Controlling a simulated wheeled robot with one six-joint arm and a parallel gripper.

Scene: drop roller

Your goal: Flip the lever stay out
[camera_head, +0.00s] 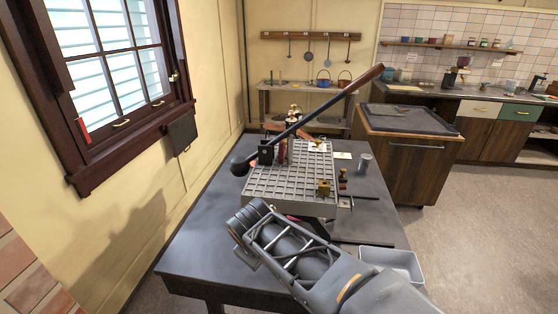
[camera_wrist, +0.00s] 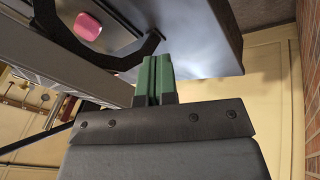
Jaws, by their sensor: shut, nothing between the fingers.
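A long dark lever (camera_head: 305,118) with a wooden handle (camera_head: 364,78) slants up to the right over a slotted grey plate (camera_head: 262,184) on the dark table. Its lower left end carries a round dark weight (camera_head: 240,165). A reddish-brown upright piece (camera_head: 283,151) stands beside the lever's pivot; I cannot tell whether it is the lever stay. In the wrist view, my gripper (camera_wrist: 155,72) has green fingers shut together and empty. A pink pad (camera_wrist: 87,27) lies beyond them to the left, near a black curved bracket (camera_wrist: 135,50). In the head view my forearm hides the fingers.
A small brass block (camera_head: 324,187) sits on the plate's right part. A metal cup (camera_head: 365,162) and a grey bin (camera_head: 393,262) are to the right. The window wall is close on the left. Open floor lies to the right of the table.

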